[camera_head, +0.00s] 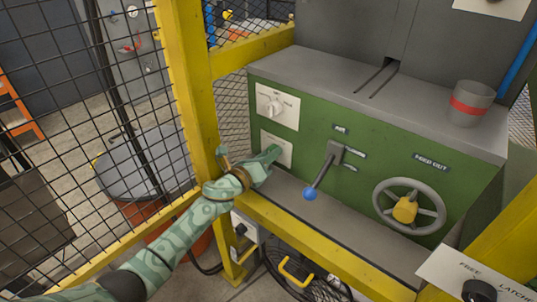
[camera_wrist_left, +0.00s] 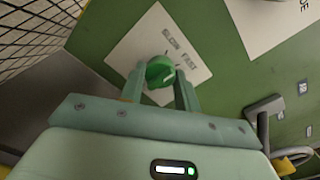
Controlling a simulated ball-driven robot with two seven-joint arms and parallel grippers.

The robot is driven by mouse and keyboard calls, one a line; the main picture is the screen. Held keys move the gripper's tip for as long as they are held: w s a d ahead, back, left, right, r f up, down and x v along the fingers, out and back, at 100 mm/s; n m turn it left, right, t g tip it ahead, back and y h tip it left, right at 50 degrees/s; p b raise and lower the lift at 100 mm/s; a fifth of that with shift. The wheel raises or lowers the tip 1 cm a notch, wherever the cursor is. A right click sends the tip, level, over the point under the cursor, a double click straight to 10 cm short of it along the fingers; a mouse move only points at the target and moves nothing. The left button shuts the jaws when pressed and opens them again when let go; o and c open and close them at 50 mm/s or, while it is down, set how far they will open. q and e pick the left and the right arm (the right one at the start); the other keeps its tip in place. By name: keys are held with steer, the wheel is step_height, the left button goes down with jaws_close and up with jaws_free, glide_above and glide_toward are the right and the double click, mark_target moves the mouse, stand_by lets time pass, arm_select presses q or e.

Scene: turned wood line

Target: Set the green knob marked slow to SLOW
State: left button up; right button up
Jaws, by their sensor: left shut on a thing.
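The green knob (camera_wrist_left: 160,70) sits on a white plate (camera_wrist_left: 135,45) lettered SLOW and FAST, on the green machine front. My left gripper (camera_wrist_left: 160,82) has its two fingers on either side of the knob and is shut on it. I cannot tell clearly which word the knob points to. In the head view my left gripper (camera_head: 270,158) reaches past the yellow frame to the lower white plate (camera_head: 277,150) and hides the knob there. My right gripper is not in view.
Above is a white knob (camera_head: 271,103) on its own plate. To the right are a lever with a blue ball (camera_head: 310,194) and a grey handwheel (camera_head: 380,198). A yellow guard post (camera_head: 198,90) and rail (camera_head: 320,255) stand close to my arm.

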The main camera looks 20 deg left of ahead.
arm_select(q)
steer(key=n+p, duration=0.1)
steer(key=n, duration=0.3)
steer(key=shift+r, duration=0.1)
steer(key=shift+n, duration=1.3)
steer(key=o, duration=1)
